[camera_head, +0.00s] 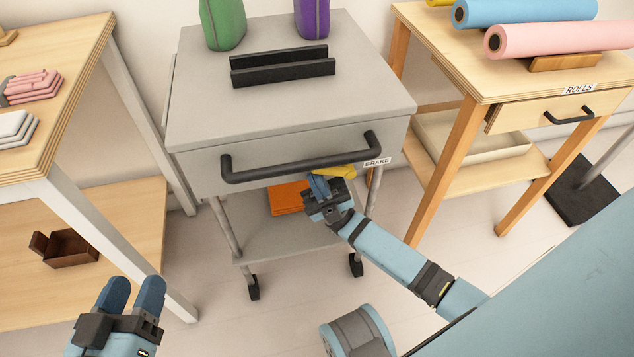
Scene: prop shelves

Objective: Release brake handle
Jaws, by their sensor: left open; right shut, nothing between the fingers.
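The grey cart (270,95) stands in the middle, with a black bar handle (300,158) across its front. A yellow brake handle (342,170) shows below the right end of that bar, beside a white label reading BRAKE (377,162). My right gripper (319,184) is shut with nothing in it. Its blue fingertips are right at the yellow handle and cover part of it; I cannot tell whether they touch. My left gripper (133,292) is open and empty at the lower left, well away from the cart.
A black rack (283,68) and green and purple bags (223,22) stand on the cart; an orange item (288,198) lies on its lower shelf. A wooden table (60,110) is at left. A table with rolls (535,75) is at right. Floor shows around the casters.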

